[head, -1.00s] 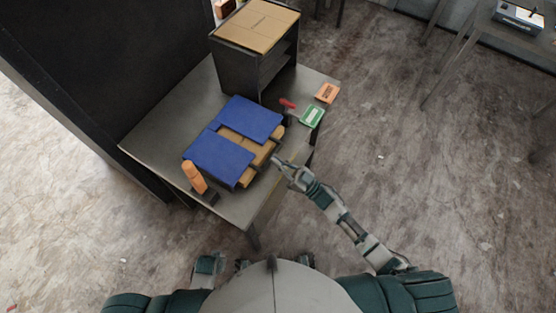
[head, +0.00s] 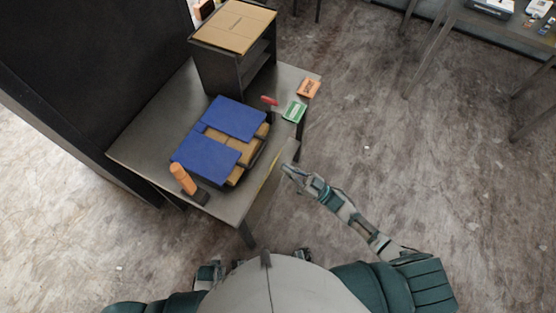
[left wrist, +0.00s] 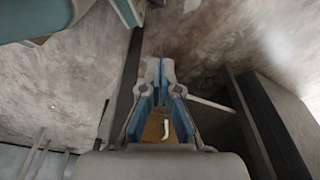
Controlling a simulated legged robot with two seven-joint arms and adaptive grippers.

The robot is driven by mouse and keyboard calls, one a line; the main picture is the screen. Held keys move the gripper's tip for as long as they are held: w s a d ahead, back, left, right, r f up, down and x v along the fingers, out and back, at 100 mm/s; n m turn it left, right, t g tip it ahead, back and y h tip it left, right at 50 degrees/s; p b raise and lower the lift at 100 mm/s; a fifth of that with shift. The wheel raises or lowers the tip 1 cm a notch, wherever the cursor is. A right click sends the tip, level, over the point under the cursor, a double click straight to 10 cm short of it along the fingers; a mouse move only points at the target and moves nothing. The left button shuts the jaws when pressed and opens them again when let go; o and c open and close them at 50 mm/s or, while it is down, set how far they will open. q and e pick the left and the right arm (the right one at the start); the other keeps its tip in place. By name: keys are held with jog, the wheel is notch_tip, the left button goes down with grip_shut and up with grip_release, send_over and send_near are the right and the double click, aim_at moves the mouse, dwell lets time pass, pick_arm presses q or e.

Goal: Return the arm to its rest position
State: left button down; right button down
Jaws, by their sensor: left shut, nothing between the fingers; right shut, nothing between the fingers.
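My right gripper (head: 287,171) is shut and empty in the head view. It is beside the right edge of the grey table (head: 135,138), apart from it. My right arm reaches forward from the lower right. My left gripper (left wrist: 160,70) shows in the left wrist view with its fingertips together and nothing held. In the head view part of my left arm shows at the lower left, close to my body; its fingers are not clear there.
On the table are a box with blue flaps (head: 206,159), an orange-handled object (head: 182,178), a dark shelf unit (head: 215,68), a red-handled item (head: 269,100), a green packet (head: 294,111) and an orange packet (head: 308,87).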

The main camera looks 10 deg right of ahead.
pick_arm(q)
jog(key=shift+w+r, duration=0.1)
pick_arm(e)
jog(key=shift+s+d+f, duration=0.15)
jog(key=shift+d, duration=0.1)
jog(key=d+f+m+h, duration=0.35)
jog(key=f+h, duration=0.35)
jog(key=f, duration=0.4)
jog(key=d+f+m+h, duration=0.35)
jog(key=f+h, duration=0.35)
jog(key=f, duration=0.4)
pick_arm(q)
jog(key=shift+s+a+f+p, duration=0.1)
jog(key=shift+s+f+p, duration=0.4)
jog(key=shift+s+f, duration=0.5)
pick_arm(e)
jog(key=s+d+f+g+h, duration=0.1)
jog(key=s+f+g, duration=0.5)
jog(key=s, duration=0.6)
jog(key=s+d+f+m+g+h, duration=0.1)
jog(key=s+d+f+g+h, duration=0.1)
jog(key=s+f+g, duration=0.4)
jog(key=s+f+h, duration=0.1)
jog(key=s+f, duration=0.3)
jog(key=s, duration=0.3)
jog(key=shift+d+f+m+h, duration=0.15)
jog(key=shift+f+m+h, duration=0.15)
jog(key=shift+f, duration=0.1)
